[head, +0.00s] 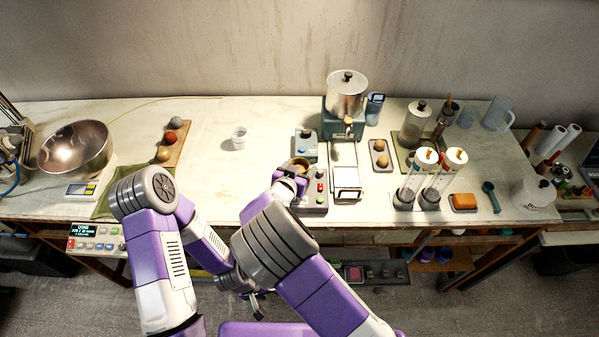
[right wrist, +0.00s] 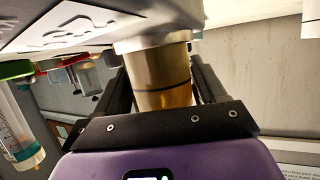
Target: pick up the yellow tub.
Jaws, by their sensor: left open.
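A tub with a tan-yellow body (head: 302,162) is at the small blue-grey device in the middle of the table, partly hidden by my right gripper (head: 291,175). In the right wrist view the tub (right wrist: 164,80) is between the two dark fingers, with a pale round part above it. The fingers flank it closely; whether they press on it cannot be told. My left gripper (head: 258,303) is open and empty, low in front of the table, away from the tub.
A small white cup (head: 239,134) stands left of the tub. A control box (head: 317,188) with coloured buttons is close to my right gripper. A steel bowl (head: 75,150) is far left.

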